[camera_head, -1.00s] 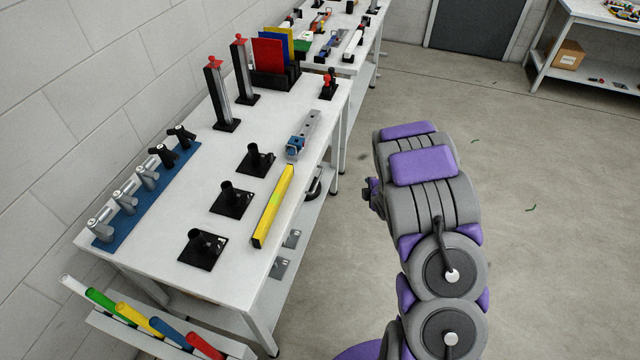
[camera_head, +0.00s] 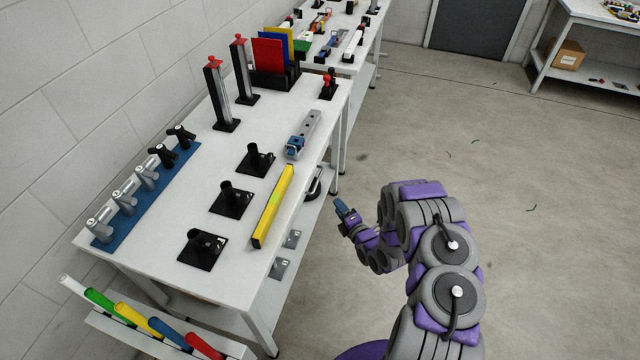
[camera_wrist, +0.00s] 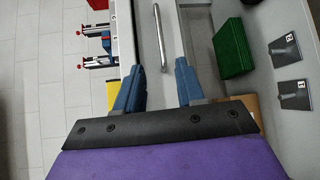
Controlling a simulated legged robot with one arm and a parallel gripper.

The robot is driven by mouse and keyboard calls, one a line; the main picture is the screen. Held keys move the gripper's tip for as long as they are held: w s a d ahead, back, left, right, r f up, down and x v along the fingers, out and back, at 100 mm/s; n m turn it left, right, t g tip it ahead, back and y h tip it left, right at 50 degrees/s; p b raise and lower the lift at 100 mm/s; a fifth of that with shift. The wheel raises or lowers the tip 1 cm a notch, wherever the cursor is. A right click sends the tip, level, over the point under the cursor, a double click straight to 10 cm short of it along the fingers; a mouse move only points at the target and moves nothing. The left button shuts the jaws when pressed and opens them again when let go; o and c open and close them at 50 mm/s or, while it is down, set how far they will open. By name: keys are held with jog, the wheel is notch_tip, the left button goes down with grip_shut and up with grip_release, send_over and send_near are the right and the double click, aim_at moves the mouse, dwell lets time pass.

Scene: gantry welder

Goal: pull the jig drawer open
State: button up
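The jig drawer's pale front (camera_wrist: 147,30) shows under the bench top in the wrist view. A long metal bar handle (camera_wrist: 160,37) runs along it. My gripper (camera_wrist: 160,82) has its two blue fingers apart, with nothing between the tips. The handle lies beyond the fingertips, between their lines, and appears apart from them. In the head view, my gripper (camera_head: 343,208) is beside the bench's right edge, pointing toward it. A dark, curved handle-like part (camera_head: 314,184) shows under that edge. I cannot tell from these views whether the drawer is fully closed.
The white bench (camera_head: 180,215) carries a yellow bar (camera_head: 272,206), black fixtures, and clamps. A green box (camera_wrist: 234,48) and two numbered plates (camera_wrist: 285,50) show beside the drawer front in the wrist view. Open floor (camera_head: 540,240) lies to the right.

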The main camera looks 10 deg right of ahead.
jog(key=b+x, duration=0.2)
jog(key=x, duration=1.3)
jog(key=shift+w+a+f, duration=0.15)
jog(key=shift+w+a, duration=0.05)
jog(key=shift+w, duration=0.15)
jog(key=shift+s, duration=0.1)
grip_shut()
